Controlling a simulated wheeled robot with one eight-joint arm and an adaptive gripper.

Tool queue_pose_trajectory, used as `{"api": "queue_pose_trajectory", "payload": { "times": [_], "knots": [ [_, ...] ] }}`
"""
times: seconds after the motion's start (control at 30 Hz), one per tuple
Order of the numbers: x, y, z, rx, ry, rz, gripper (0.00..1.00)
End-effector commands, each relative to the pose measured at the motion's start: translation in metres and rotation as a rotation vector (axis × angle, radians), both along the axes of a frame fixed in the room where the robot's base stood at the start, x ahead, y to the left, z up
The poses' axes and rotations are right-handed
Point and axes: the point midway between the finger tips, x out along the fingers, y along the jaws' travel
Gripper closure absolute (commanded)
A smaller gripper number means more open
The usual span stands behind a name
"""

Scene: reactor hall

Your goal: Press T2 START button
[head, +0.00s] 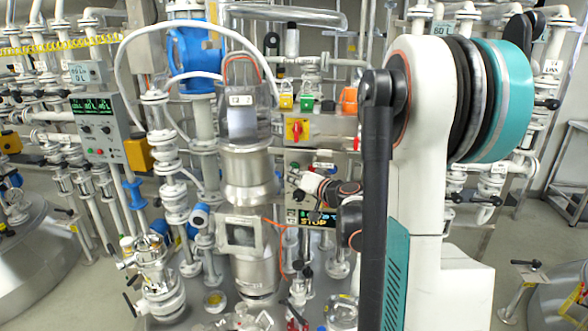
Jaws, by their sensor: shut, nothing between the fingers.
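A control panel (292,166) stands at mid-picture, right of the steel vessel marked T 2 (240,101). My arm's wrist crosses in front of this panel. My gripper (299,195) is small and dark at the end of the wrist, close to the panel face. It looks shut, with nothing held. I cannot tell whether it touches the panel.
A grey control box (99,128) with green readouts and small buttons stands at left. White pipes and a blue valve body (193,58) crowd round the vessel. A red knob (297,130) sits on the panel above my wrist. Large steel tanks (38,262) stand at lower left and lower right.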

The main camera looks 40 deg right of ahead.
Motion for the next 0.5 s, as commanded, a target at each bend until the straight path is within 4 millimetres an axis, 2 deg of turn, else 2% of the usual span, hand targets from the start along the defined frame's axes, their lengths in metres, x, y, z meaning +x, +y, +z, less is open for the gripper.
{"api": "queue_pose_trajectory", "payload": {
  "times": [0.5],
  "knots": [
    [0.0029,-0.0034,-0.0001,0.000,0.000,0.000,1.00]
  ]
}}
